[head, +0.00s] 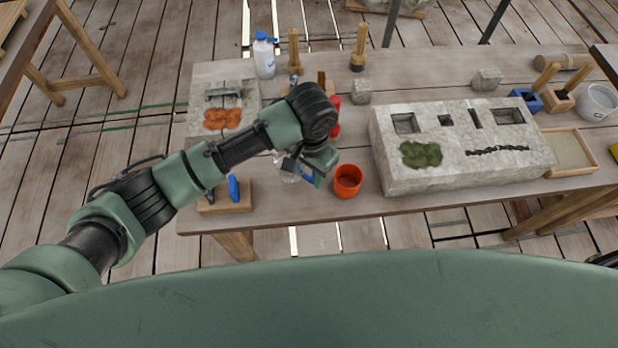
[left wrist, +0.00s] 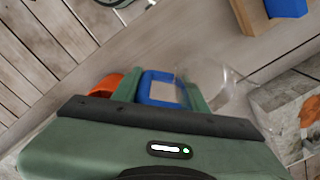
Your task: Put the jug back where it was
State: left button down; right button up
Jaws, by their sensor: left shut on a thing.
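The jug looks clear, with a blue handle; in the head view its clear body (head: 287,172) is mostly hidden behind my left gripper (head: 312,168). In the left wrist view the clear body (left wrist: 215,82) shows to the right of the blue handle (left wrist: 163,88). My left gripper's green fingers (left wrist: 163,95) are shut on the handle. The jug is just left of an orange cup (head: 348,181), near the table's front edge. I cannot tell whether its base touches the table. My right gripper is not in view.
A large stone block (head: 460,145) stands right of the orange cup. A wooden block with a blue piece (head: 233,188) is at front left. A stone slab with an orange patch (head: 222,119), a white bottle (head: 264,56) and brushes (head: 359,48) stand behind.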

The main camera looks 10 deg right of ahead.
aim_at(309, 177)
pick_arm(q)
notch_tip(309, 177, down, 4)
jog(key=shift+r, duration=0.25)
jog(key=shift+f, duration=0.4)
jog(key=c, duration=0.8)
grip_release()
jog(key=shift+f, duration=0.1)
jog(key=shift+o, duration=0.2)
notch_tip(309, 177, up, 12)
jog(key=shift+s+d+f+b, duration=0.15)
jog(key=shift+f+b, duration=0.1)
jog(key=shift+b, duration=0.25)
jog(key=shift+r, duration=0.4)
